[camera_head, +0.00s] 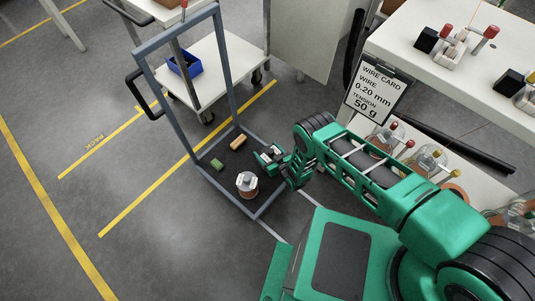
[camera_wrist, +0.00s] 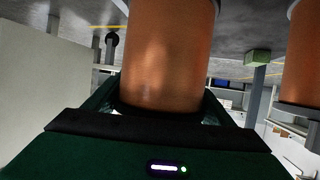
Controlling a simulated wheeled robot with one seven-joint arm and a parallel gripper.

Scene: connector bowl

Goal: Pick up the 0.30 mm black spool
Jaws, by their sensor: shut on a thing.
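My gripper (camera_head: 270,156) is low inside the blue-grey upright frame in the head view. In the wrist view its jaws are shut on a copper-coloured spool (camera_wrist: 168,50), which fills the middle of the picture. Its flanges, colour mark and wire size are not readable, so I cannot tell whether it is the 0.30 mm black spool. A copper spool with a pale top (camera_head: 247,183) stands lower left of the gripper in the head view. Another copper-coloured body (camera_wrist: 302,60) is cut off at the right edge of the wrist view.
A green block (camera_head: 217,164) and a tan piece (camera_head: 238,142) lie inside the blue-grey frame (camera_head: 149,75). A white trolley (camera_head: 225,62) with a blue bin (camera_head: 184,64) stands behind. At right, a wire card (camera_head: 375,88) reads 0.20 mm, 50 g, beside several spools. Floor at left is clear.

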